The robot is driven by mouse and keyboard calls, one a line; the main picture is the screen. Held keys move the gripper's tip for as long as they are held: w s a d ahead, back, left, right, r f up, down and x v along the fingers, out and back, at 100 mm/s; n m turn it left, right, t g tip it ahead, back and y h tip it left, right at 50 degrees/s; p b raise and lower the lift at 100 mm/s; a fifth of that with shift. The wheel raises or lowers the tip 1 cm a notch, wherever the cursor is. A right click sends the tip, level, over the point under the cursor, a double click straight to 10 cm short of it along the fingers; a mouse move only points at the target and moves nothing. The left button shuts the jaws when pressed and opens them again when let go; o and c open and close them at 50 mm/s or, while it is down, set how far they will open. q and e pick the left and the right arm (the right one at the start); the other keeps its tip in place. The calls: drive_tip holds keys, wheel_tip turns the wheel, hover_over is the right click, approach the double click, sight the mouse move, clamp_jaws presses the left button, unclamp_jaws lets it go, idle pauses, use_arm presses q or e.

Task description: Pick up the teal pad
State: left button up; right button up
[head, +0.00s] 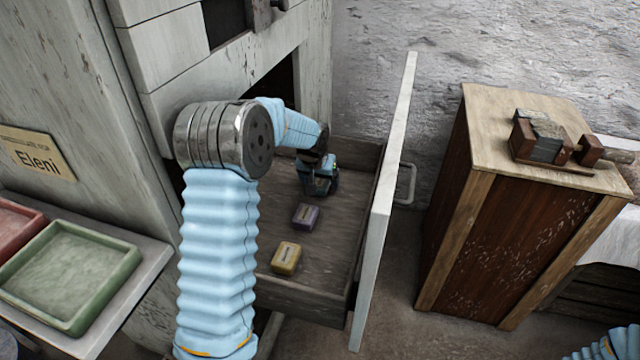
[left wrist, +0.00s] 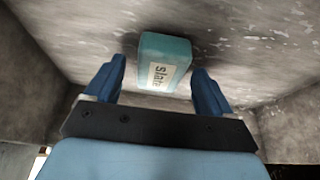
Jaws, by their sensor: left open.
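The teal pad (left wrist: 165,48) lies on the drawer floor in the left wrist view, with a pale label reading "slate". My left gripper (left wrist: 159,70) is open, with its two blue fingers on either side of the pad's near end. The pad's far end extends past the fingertips. I cannot tell whether either finger touches it. In the head view my left gripper (head: 318,184) reaches down into the open drawer (head: 335,235) at its back part, and it largely hides the pad there. My right gripper is not in view.
A purple pad (head: 306,217) and a yellow pad (head: 286,258) lie nearer in the drawer. The drawer's pale front (head: 385,200) stands upright at right. A green tray (head: 70,275) and a red tray (head: 15,235) sit on a left shelf. A wooden cabinet (head: 500,200) stands right.

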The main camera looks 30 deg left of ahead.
use_arm(q)
drive_tip(key=c, duration=1.1)
drive_tip(key=shift+r, duration=0.2)
